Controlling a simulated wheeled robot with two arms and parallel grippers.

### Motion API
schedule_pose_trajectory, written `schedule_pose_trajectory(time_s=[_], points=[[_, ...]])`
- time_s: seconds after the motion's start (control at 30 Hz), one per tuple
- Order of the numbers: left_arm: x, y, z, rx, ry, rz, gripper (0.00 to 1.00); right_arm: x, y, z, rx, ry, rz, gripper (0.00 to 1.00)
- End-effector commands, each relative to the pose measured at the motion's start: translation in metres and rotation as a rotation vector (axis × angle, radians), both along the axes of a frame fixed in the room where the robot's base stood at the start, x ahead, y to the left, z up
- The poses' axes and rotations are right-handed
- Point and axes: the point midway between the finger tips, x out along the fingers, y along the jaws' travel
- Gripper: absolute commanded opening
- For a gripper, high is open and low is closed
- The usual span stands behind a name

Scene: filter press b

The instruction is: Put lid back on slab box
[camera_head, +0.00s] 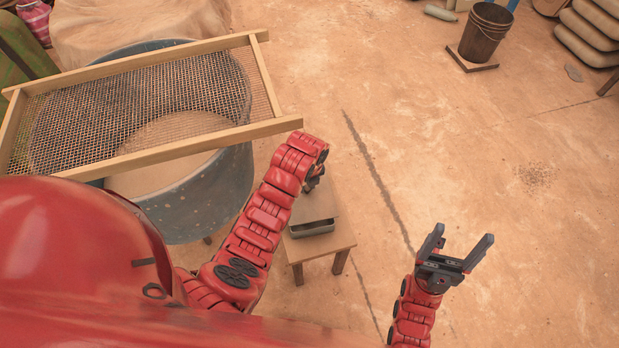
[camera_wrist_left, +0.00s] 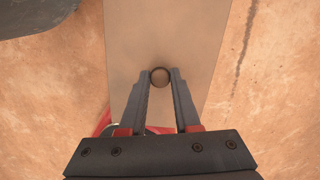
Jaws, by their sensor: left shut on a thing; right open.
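The slab box (camera_head: 312,228) is a grey box on a small wooden table (camera_head: 335,241). Its front part shows in the head view. The lid is a flat tan plate (camera_head: 320,205) just behind and above the box's front edge; my left arm hides part of it. In the left wrist view the lid (camera_wrist_left: 165,30) fills the middle, with a round knob (camera_wrist_left: 160,77) on it. My left gripper (camera_wrist_left: 160,75) is shut on the knob. I cannot tell whether the lid touches the box. My right gripper (camera_head: 463,236) is open and empty, right of the table.
A large round vat (camera_head: 215,195) stands left of the table with a wood-framed mesh screen (camera_head: 150,100) across its top. A dark bucket (camera_head: 485,33) stands far right at the back, near stacked slabs (camera_head: 590,30). The floor right of the table is clear.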

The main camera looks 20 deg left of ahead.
Motion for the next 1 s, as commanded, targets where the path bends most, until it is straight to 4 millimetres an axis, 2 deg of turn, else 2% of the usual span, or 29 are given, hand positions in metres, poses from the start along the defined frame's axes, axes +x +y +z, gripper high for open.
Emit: schedule_pose_trajectory(time_s=[0.6,1.0], points=[[0.000,0.000,-0.057,0.001,0.001,0.001,0.00,0.000,0.000,-0.029,0.000,0.000,0.000,0.80],[0.000,0.000,-0.059,0.001,0.000,0.002,0.00,0.000,0.000,-0.030,0.000,0.000,0.000,0.80]])
